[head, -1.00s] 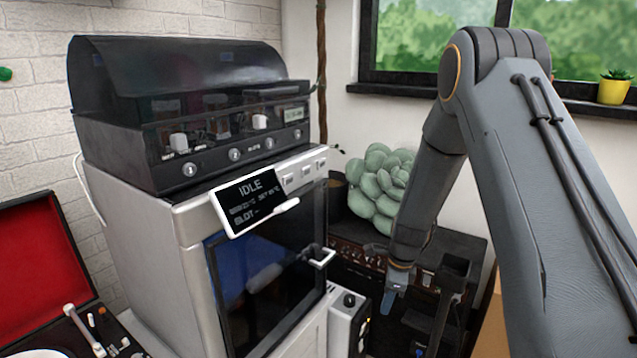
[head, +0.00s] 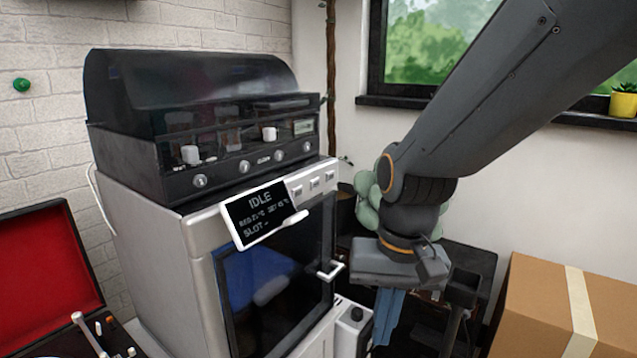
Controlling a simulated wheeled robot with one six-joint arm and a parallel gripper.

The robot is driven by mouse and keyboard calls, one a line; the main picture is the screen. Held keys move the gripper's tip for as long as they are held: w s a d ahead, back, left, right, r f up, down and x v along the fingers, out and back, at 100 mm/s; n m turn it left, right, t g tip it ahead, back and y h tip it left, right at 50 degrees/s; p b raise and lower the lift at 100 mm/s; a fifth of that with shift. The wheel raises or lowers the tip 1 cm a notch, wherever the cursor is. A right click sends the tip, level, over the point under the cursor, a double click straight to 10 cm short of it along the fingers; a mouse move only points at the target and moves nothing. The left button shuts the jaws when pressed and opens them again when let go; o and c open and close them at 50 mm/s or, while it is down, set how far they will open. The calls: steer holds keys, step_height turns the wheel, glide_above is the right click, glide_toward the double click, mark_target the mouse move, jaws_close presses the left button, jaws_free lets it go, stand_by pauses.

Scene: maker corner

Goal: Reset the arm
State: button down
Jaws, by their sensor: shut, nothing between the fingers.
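My gripper (head: 385,330) hangs at the end of my arm, pointing down, right of the white machine's door handle. Its bluish fingers are together with nothing seen between them. The arm comes in from the upper right and covers much of the green rounded plant (head: 368,190) behind it. The white 3D printer (head: 180,262) stands left of the gripper with its dark glass door shut. Its tilted screen (head: 264,213) reads IDLE.
An open red-lined record player (head: 45,265) is at left. A taped cardboard box (head: 540,300) stands at right. A yellow pot (head: 623,104) is on the window sill. A dark cabinet (head: 470,258) is behind the gripper.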

steer(key=s+r+n, duration=0.1)
steer(key=s+n, duration=0.2)
steer(key=s, duration=0.2)
steer(key=d+r+m+p, duration=0.2)
steer(key=d+r+p, duration=0.7)
steer(key=p, duration=0.8)
steer(key=shift+s+d+r+h, duration=0.15)
steer(key=shift+s+r+h, duration=0.2)
steer(key=shift+h, duration=0.05)
steer(key=shift+d, duration=0.1)
